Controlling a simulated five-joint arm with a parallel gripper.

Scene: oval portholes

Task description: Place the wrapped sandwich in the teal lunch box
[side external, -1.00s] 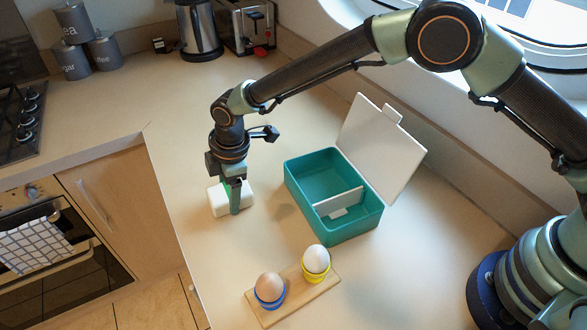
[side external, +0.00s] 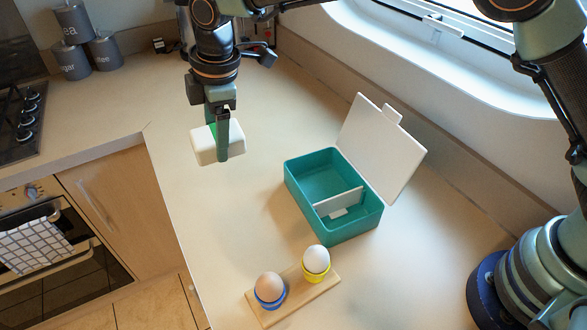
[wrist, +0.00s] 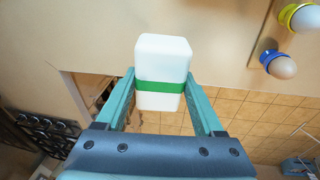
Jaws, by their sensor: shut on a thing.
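The wrapped sandwich (side external: 204,145) is a white block with a green band. My gripper (side external: 222,150) is shut on it and holds it above the counter, to the left of the lunch box. In the wrist view the sandwich (wrist: 163,60) sits between the two fingers (wrist: 163,100), which press its sides at the green band. The teal lunch box (side external: 338,232) stands open on the counter, its white lid (side external: 385,150) tilted up at the back right. A white divider (side external: 338,202) splits its inside into a larger far compartment and a smaller near one. Both look empty.
A wooden board (side external: 292,293) with two eggs in a blue cup (side external: 270,303) and a yellow cup (side external: 316,276) lies in front of the box. Grey canisters (side external: 73,60) stand at the back left. The counter's left edge drops to the floor. The window wall is behind the lid.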

